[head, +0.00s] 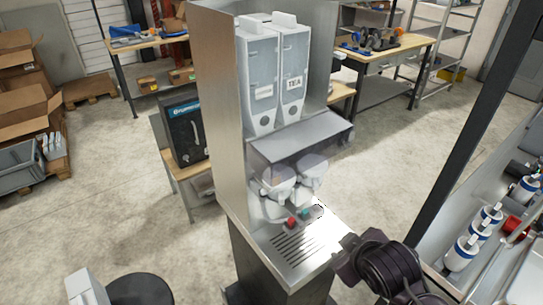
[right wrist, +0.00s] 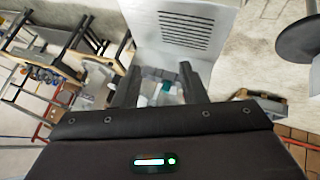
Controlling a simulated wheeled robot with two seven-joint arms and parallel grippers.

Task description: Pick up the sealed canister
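White canisters with blue bands stand in a row on the metal shelf at the right of the head view, one of them a near canister (head: 461,253). Two tall grey-white hoppers sit in the dispenser, a left hopper (head: 257,80) and a right hopper (head: 292,70) labelled TEA. I cannot tell which thing is the sealed canister. My right gripper (head: 347,262) is at the front right corner of the dispenser's base. In the right wrist view its fingers (right wrist: 159,75) are apart, with nothing seen held between them. My left gripper is not in view.
The dispenser has a slotted drip tray (head: 297,245), with a red button (head: 291,223) and a teal button (head: 304,212) behind it. A dark upright post (head: 460,140) stands between the dispenser and the right shelf (head: 488,270). A dark round stool (head: 140,290) stands at lower left.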

